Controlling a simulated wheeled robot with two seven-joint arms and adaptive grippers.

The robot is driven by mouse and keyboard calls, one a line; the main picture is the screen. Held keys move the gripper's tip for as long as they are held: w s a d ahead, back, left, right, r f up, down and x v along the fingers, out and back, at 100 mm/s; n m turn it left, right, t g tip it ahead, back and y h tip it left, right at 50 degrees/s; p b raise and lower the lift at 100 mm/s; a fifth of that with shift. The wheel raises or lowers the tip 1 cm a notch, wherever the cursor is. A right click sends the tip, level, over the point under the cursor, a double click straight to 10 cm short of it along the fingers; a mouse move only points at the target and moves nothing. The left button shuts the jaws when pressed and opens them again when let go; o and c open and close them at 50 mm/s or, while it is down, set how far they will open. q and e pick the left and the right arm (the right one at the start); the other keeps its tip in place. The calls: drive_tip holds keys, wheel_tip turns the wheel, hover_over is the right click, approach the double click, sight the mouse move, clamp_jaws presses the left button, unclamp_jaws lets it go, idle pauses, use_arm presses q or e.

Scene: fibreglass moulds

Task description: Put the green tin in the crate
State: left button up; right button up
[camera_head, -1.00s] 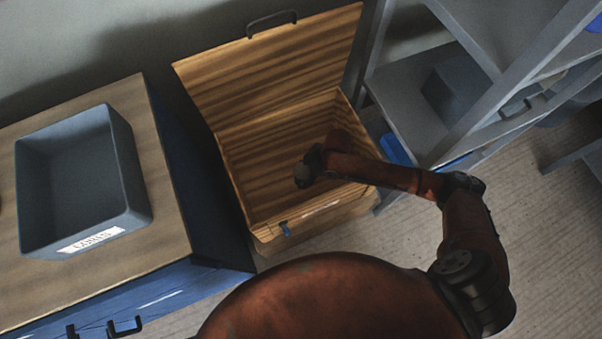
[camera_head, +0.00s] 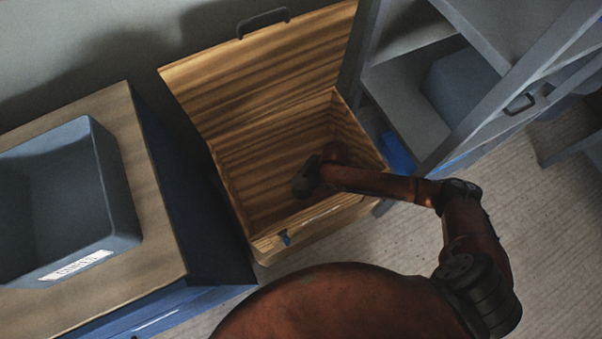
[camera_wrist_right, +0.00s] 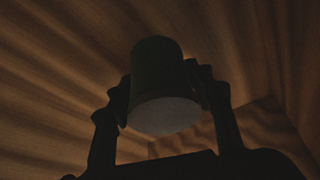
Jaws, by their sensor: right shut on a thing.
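A wooden crate (camera_head: 356,138) with its hinged lid (camera_head: 265,62) raised stands open on the floor in the head view. My right gripper (camera_head: 304,182) reaches down into its opening; its fingers are dark and hard to make out there. In the right wrist view my right gripper (camera_wrist_right: 163,92) is shut on the dark green tin (camera_wrist_right: 157,68), with one finger on each side. The tin's pale end faces the camera, and wooden walls surround it. Whether the tin touches the crate's floor cannot be told. My left gripper is not in view.
A grey bin (camera_head: 122,215) with a white label stands on a wood-topped blue cabinet (camera_head: 160,255) at the left. Grey shelving (camera_head: 480,130) stands close to the crate's right side, with a blue object (camera_head: 397,153) low down. The floor at the right front is clear.

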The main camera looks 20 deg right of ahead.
sight(304, 181)
drive_tip(key=o, duration=1.3)
drive_tip(key=shift+r, duration=0.25)
drive_tip(key=p+v, duration=0.1)
drive_tip(key=v, duration=0.2)
drive_tip(key=shift+w+p, duration=0.1)
drive_tip(key=shift+p, duration=0.25)
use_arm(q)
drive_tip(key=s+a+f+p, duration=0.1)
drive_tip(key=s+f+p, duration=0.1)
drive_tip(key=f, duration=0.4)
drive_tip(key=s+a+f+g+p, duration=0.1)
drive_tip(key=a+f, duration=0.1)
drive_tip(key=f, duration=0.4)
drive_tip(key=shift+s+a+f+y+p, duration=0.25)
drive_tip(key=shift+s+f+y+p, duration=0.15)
use_arm(e)
drive_tip(key=shift+v, duration=4.35)
